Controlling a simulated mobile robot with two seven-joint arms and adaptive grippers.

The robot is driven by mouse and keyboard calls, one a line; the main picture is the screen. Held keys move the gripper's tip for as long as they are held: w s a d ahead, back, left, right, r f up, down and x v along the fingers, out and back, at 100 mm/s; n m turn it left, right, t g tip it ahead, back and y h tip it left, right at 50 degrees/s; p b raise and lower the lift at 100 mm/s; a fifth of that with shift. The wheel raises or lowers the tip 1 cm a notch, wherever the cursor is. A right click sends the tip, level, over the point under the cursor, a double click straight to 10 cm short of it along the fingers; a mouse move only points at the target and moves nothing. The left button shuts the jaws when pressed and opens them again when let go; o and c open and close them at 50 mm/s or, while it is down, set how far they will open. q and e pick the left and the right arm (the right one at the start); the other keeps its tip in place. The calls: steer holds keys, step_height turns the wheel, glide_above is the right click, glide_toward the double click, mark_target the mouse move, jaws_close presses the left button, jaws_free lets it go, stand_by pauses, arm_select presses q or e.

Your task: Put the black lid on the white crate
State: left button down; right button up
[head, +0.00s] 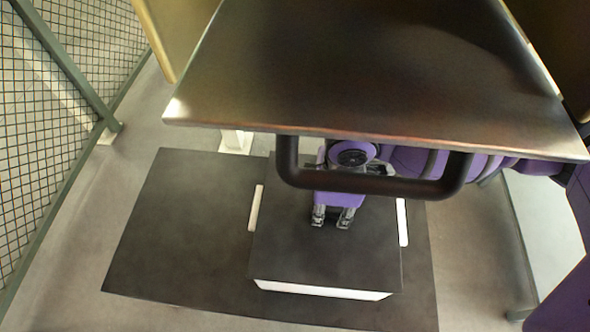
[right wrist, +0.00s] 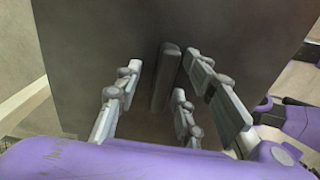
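The black lid (head: 325,252) lies flat over the white crate (head: 322,290). A white strip of the crate shows under the lid's near edge, and white pieces show at its left and right sides. I cannot tell whether the lid is fully seated. My right gripper (head: 332,219) points down at the lid. In the right wrist view, the right gripper (right wrist: 163,66) is open, with its fingers on both sides of the lid's dark upright handle (right wrist: 166,80). Gaps show between the fingers and the handle. My left gripper is not in view.
The crate stands on a dark flat slab (head: 175,235) with bare room on its left. A large metallic panel (head: 370,70) with a black bar handle (head: 385,184) hides the area above. A wire mesh fence (head: 45,120) stands at left.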

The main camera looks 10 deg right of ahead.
steer(key=shift+r, duration=3.75)
